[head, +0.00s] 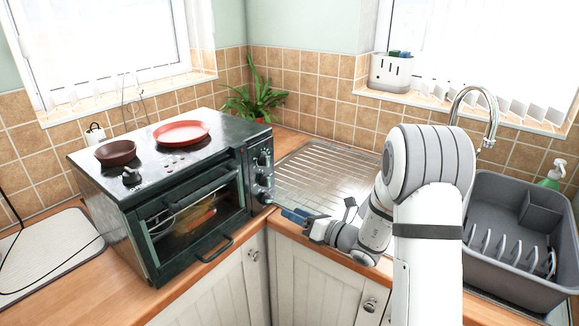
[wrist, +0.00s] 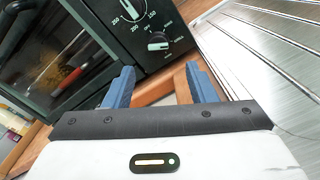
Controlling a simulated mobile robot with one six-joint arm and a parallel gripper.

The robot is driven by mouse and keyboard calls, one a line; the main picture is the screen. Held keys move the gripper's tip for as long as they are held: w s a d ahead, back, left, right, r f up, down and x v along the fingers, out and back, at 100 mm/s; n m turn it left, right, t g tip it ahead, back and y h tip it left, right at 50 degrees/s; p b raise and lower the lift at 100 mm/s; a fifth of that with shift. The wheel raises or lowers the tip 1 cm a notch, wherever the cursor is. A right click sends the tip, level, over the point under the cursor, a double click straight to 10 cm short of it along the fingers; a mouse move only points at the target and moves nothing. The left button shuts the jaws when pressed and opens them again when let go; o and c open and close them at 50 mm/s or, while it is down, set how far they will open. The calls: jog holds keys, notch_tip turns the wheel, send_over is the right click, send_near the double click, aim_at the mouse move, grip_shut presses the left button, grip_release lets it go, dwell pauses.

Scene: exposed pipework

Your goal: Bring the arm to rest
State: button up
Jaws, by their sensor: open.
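My gripper (head: 296,215) is at the front right of the toaster oven (head: 180,190), over the counter edge by the corner. In the wrist view, its two blue fingers (wrist: 160,88) are apart with nothing between them. They point towards the oven's control panel, where a lower knob (wrist: 158,42) and a dial above it (wrist: 130,10) show. A gap appears between the fingertips and the knob. My white arm reaches in from the lower right of the head view.
A metal drainboard (head: 315,170) lies right of the oven. A grey dish rack (head: 510,245) stands at the right, near the tap (head: 478,95). A brown bowl (head: 115,152) and red plate (head: 182,132) sit on the oven. A plant (head: 255,95) stands behind.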

jog(key=shift+s+a+r, duration=0.2)
jog(key=shift+r, duration=0.05)
jog(key=s+a+r+n+g+h, duration=0.2)
jog(key=s+n+g, duration=0.4)
jog(key=s+n, duration=0.35)
jog(key=s+a+r+n+g+h, duration=0.1)
jog(key=s+r+n+g, duration=0.3)
jog(key=s+n, duration=0.5)
jog(key=s+d+n+t+h+p, duration=0.1)
jog(key=s+d+n+h, duration=1)
jog(key=s+d+n, duration=0.1)
jog(key=shift+d+r+n, duration=0.35)
jog(key=shift+d+n, duration=0.3)
jog(key=shift+d, duration=0.45)
